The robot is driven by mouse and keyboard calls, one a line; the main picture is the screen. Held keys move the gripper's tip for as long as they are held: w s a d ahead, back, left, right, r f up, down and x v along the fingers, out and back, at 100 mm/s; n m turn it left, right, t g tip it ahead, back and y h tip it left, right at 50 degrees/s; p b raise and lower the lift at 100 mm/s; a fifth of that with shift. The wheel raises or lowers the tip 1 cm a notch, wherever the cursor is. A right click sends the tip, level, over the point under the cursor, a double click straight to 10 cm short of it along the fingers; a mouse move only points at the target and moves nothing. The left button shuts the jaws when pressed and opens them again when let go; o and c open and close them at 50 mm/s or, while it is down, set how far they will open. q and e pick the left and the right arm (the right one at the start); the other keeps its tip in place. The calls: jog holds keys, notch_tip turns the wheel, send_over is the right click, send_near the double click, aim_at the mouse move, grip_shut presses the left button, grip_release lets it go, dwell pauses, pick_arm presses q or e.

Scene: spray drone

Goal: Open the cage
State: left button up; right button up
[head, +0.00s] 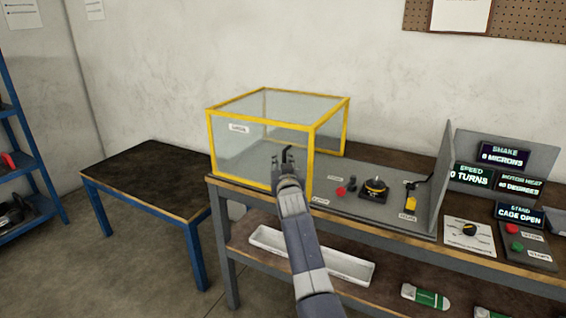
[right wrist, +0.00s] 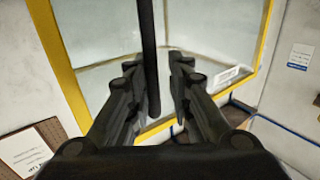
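The cage (head: 262,182) is a clear box with a yellow frame, standing at the left end of the workbench. The small display (head: 519,214) at the right reads "CAGE OPEN". My right gripper (head: 287,157) is at the front face of the cage. In the right wrist view its fingers (right wrist: 156,72) are apart, with a dark upright bar (right wrist: 148,35) between them. The bar looks closer to the left finger; I cannot tell whether it touches. The cage's yellow frame (right wrist: 68,65) shows behind it. My left gripper is out of view.
Right of the cage, the bench holds a black device (head: 375,188), a red knob (head: 340,191) and a yellow-and-black part (head: 411,203) before grey panels with displays. A low dark table (head: 140,172) stands at the left. A white tray (head: 340,262) lies on the lower shelf.

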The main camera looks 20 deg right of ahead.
jog(key=shift+d+r, duration=0.15)
jog(key=shift+r, duration=0.05)
jog(key=v, duration=1.2)
dwell(0.5)
